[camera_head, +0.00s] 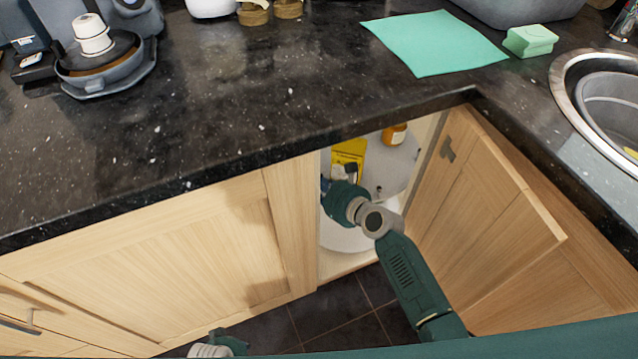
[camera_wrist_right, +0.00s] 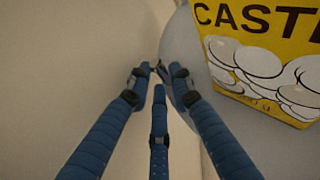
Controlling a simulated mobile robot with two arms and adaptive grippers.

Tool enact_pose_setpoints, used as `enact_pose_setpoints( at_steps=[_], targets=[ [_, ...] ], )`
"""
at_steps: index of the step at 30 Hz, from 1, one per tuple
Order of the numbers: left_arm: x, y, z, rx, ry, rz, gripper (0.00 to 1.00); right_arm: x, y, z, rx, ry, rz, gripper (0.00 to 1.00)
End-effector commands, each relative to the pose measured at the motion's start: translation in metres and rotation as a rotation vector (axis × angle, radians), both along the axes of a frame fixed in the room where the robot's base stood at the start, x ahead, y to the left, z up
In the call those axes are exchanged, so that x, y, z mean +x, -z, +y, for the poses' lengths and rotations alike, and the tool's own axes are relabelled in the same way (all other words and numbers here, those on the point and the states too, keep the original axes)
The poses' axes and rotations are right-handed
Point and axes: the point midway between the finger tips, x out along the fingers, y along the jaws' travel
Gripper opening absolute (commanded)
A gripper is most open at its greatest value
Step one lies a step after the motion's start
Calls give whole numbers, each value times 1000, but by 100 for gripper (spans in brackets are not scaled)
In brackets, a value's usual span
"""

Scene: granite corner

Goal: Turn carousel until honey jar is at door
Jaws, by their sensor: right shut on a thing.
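The carousel (camera_head: 340,238) stands inside the open corner cabinet, with a pale round tray low down. An amber jar with a pale label, which looks like the honey jar (camera_head: 394,134), is at the back right of the opening. A yellow box (camera_head: 348,154) is left of it; in the right wrist view the box (camera_wrist_right: 265,50) shows the letters "CAST". My right gripper (camera_head: 347,172) reaches into the cabinet beside the box. In the right wrist view its blue fingers (camera_wrist_right: 160,75) are closed at the edge of the grey carousel tray (camera_wrist_right: 187,40).
The cabinet door (camera_head: 485,215) stands open at the right of my right arm. The dark countertop (camera_head: 240,120) overhangs the opening. A green mat (camera_head: 433,42), a sponge (camera_head: 530,40) and a sink (camera_head: 605,90) are above.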

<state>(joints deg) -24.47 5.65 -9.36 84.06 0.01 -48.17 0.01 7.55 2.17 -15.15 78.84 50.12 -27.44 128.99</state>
Motion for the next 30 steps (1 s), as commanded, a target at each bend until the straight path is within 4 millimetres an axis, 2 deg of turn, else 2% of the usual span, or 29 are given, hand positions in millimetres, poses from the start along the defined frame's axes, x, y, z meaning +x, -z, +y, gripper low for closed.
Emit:
enact_pose_setpoints(
  at_steps=[1, 12, 13, 15, 24, 30],
  targets=[
    [-3, 2, 0, 0, 1, 3, 28, 8, -10, 2, 0, 5, -19, 0],
    [-5, 6, 0, 0, 1, 3, 28, 10, -10, 6, 2, 2, -22, 0],
    [-5, 6, 0, 0, 1, 3, 28, 10, -10, 6, 2, 2, -22, 26],
    [-5, 6, 0, 0, 1, 3, 28, 9, -10, 6, 2, 1, -21, 38],
    [-5, 6, 0, 0, 1, 3, 28, 4, -3, 7, 1, -3, -6, 38],
    [-5, 6, 0, 0, 1, 3, 28, -10, -9, -2, 3, -4, -4, 38]
  ],
)
